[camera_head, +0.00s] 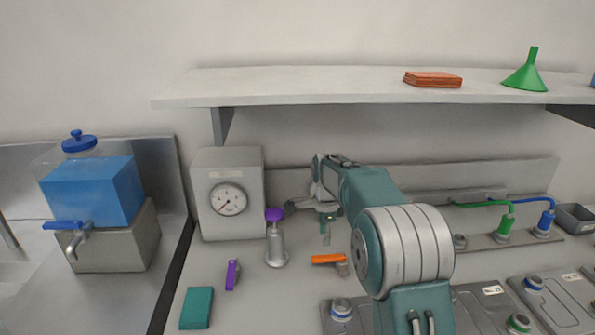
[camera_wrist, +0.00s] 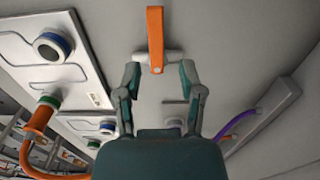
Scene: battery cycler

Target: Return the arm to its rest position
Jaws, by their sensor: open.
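My arm reaches out over the bench in the head view, and my gripper (camera_head: 322,207) hangs at its far end above the bench top. In the wrist view, my gripper (camera_wrist: 161,75) has its two fingers apart with nothing held. A valve with an orange handle (camera_head: 327,259) lies on the bench below and near the gripper. In the wrist view the orange handle (camera_wrist: 155,38) and its pale body show just beyond the fingertips; I cannot tell whether they touch.
A gauge box (camera_head: 228,165) and a purple-topped metal bell (camera_head: 277,246) stand left of the gripper. A shelf (camera_head: 320,87) overhangs the bench. Battery modules (camera_head: 560,300) and green and blue cable plugs (camera_head: 504,228) are on the right. A blue dispenser (camera_head: 95,195) stands far left.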

